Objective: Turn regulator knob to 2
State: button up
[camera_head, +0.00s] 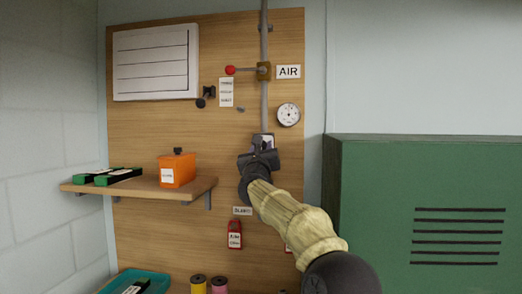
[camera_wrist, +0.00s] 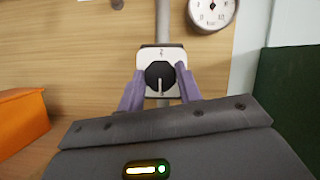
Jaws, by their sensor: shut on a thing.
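The regulator has a white plate (camera_wrist: 143,66) on a vertical grey pipe, with a dark round knob (camera_wrist: 160,75) in its middle. The knob's pale pointer line points downward in the wrist view. My gripper (camera_wrist: 160,90) has its two purple fingers on either side of the knob and is shut on it. In the head view my gripper (camera_head: 260,150) covers most of the regulator, so only the plate's top edge (camera_head: 263,138) shows. The number markings are too small to read. A round white gauge (camera_head: 288,114) is above right of the regulator; it also shows in the wrist view (camera_wrist: 212,12).
A red-balled valve lever (camera_head: 231,70) and an AIR label (camera_head: 289,72) are higher up. A wooden shelf (camera_head: 200,188) at left holds an orange box (camera_head: 177,169) and green-black items. A green cabinet (camera_head: 430,180) stands close on the right. Red tags hang below.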

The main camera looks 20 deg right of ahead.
jog(key=shift+n, duration=0.5)
jog(key=n+y, duration=0.1)
jog(key=n, duration=0.1)
jog(key=n+y+b, duration=0.1)
jog(key=n, duration=0.1)
jog(key=shift+s+d+r+n+t+y, duration=0.1)
jog(key=shift+n+t+y, duration=0.2)
jog(key=shift+n, duration=0.1)
jog(key=n+y, duration=0.1)
jog(key=n, duration=0.2)
jog(key=n+y+p, duration=0.1)
jog(key=n, duration=0.1)
jog(key=shift+r+n+y, duration=0.2)
jog(key=shift+n+y, duration=0.2)
jog(key=n+g+h+p, duration=0.1)
jog(key=n+g+p, duration=0.2)
jog(key=n+p, duration=0.2)
jog(key=n+g+h+p, duration=0.1)
jog(key=n+g+p, duration=0.2)
jog(key=n+p, duration=0.3)
jog(key=n+g+h+p, duration=0.1)
jog(key=n+g+p, duration=0.2)
jog(key=n, duration=0.8)
jog(key=shift+a+g+p, duration=0.2)
jog(key=shift+g+p, duration=0.1)
jog(key=shift+p, duration=0.85)
jog(key=shift+n, duration=0.3)
jog(key=o, duration=1)
jog(key=shift+r, duration=0.1)
